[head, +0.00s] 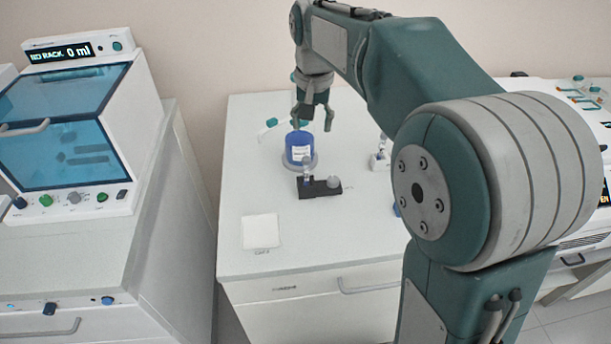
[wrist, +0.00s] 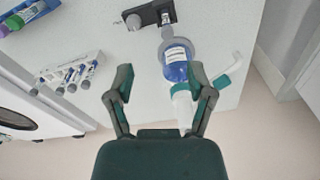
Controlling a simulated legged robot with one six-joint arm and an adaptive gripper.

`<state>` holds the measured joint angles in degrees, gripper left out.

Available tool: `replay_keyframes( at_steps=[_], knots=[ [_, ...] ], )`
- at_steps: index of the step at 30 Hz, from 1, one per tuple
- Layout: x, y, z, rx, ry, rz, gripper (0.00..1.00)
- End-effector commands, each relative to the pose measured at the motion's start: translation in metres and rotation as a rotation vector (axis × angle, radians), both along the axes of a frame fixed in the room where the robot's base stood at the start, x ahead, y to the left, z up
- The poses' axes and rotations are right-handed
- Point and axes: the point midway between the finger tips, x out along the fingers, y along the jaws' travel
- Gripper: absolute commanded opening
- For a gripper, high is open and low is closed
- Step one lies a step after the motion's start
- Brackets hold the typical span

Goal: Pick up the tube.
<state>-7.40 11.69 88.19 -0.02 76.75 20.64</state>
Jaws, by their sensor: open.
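A small clear tube (head: 306,172) appears to stand in a black holder (head: 325,188) on the white table; its details are too small to tell. In the wrist view the black holder (wrist: 142,16) is at the top edge. My gripper (head: 314,118) is open and empty above the back of the table, behind the holder and close to a blue bottle (head: 298,146). In the wrist view my gripper (wrist: 161,85) has its fingers wide apart, with the blue bottle (wrist: 176,66) near the right finger. A white rack (wrist: 72,70) with several tubes lies left of the fingers.
A white square pad (head: 261,231) lies on the table's front left. A white machine (head: 75,130) with blue windows stands at the left, its display reading "NO RACK 0 ml". More equipment (head: 580,90) stands at the right. My arm hides part of the table's right side.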

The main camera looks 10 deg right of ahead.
Motion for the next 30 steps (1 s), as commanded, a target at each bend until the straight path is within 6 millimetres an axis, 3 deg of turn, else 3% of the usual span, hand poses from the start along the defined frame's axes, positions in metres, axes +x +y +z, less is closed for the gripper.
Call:
replay_keyframes(
  at_steps=[3, 8, 11, 18, 26, 30],
  knots=[
    [0.019, 0.008, -0.010, -0.003, 0.034, -0.016, 0.69],
    [0.030, 0.013, -0.016, -0.007, 0.056, -0.029, 0.69],
    [0.031, 0.013, -0.022, -0.007, 0.061, -0.032, 0.69],
    [0.031, 0.013, -0.060, -0.007, 0.063, -0.032, 0.69],
    [0.030, 0.011, -0.083, -0.007, 0.061, -0.032, 0.69],
    [0.029, 0.007, -0.106, -0.007, 0.063, -0.031, 0.69]
  ],
)
